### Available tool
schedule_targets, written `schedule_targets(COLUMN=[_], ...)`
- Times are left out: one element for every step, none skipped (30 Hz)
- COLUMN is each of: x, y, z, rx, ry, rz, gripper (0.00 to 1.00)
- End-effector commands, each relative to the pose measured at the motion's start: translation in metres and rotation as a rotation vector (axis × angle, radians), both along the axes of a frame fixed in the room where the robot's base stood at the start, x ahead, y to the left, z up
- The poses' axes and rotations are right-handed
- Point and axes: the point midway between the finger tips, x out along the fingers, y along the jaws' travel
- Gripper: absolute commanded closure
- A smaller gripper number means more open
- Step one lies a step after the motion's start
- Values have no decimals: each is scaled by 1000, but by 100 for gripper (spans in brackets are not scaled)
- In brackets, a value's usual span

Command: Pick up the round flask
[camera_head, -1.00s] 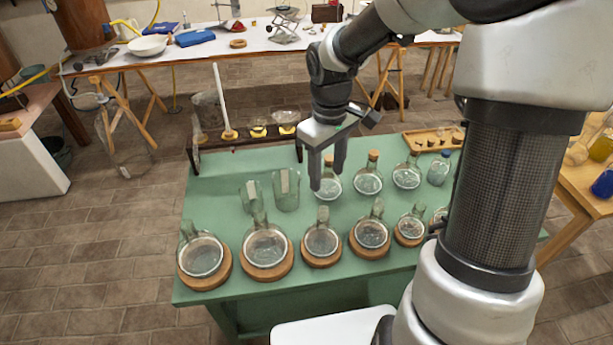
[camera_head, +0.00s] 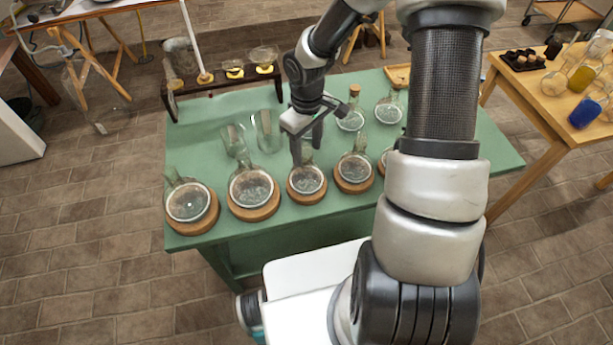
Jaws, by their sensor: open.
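Several round glass flasks sit in cork rings along the front of a green table (camera_head: 330,212). From the left they include a first flask (camera_head: 188,204), a second flask (camera_head: 251,189), a third flask (camera_head: 306,180) and a fourth flask (camera_head: 354,169). My gripper (camera_head: 308,156) points down with its two fingers apart, at the neck of the third flask in the picture. The fingers partly cover that neck, and I cannot tell whether they touch it. Flasks farther right are mostly hidden behind my arm.
Two clear beakers (camera_head: 267,130) stand behind the front row. Corked flasks (camera_head: 350,119) stand at the back right. A dark wooden rack (camera_head: 222,84) with small glassware lies along the back edge. A wooden table (camera_head: 545,88) with coloured flasks is at the right.

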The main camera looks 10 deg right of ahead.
Motion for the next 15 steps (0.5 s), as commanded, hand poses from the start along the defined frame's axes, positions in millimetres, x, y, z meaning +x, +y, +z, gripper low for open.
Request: schedule_targets(x=[0, 0, 0, 0, 0, 1, 1, 1, 1, 1, 1, 1, 1, 1, 1], y=[1, 1, 0, 0, 1, 0, 0, 0, 0, 0, 0, 0, 0, 0, 0], z=[-9, -14, -20, -23, -26, -29, -31, -32, -33, -33, -33, -33, -33, -33, -33], rx=[2, 1, 0, 1, 1, 0, 0, -1, 0, 0, -1, -1, -1, -1, -1], ry=[4, 4, 4, 3, 2, 1, 1, 1, 0, 0, -1, -1, -1, -1, -1], rz=[2, 1, 2, 2, 1, 1, 1, 1, 1, 1, 0, 0, 0, 0, 0], gripper=[51, 51, 51, 51, 51, 51, 51, 51, 51, 51, 51, 51, 51, 51, 55])
